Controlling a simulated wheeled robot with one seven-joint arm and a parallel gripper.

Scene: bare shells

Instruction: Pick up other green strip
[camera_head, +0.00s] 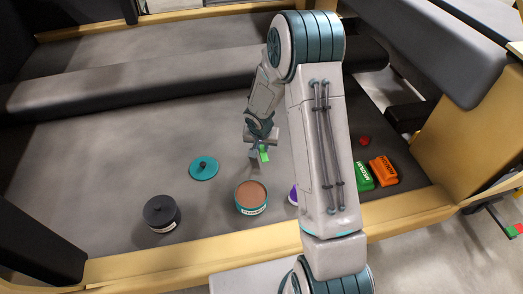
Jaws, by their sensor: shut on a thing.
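My gripper (259,148) is near the middle of the picture, above the dark grey surface. It is shut on a small bright green strip (264,154), which shows at its fingertips. The strip looks held a little above the surface, but the exact height is hard to tell. My arm hides part of the area to the right of the gripper.
On the grey surface (110,150) stand a teal lid (204,168), a black lidded pot (161,213), a brown-topped can (251,196) and a partly hidden purple thing (293,195). Right of my arm are green (364,178) and orange boxes (383,170) and a red thing (364,140).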

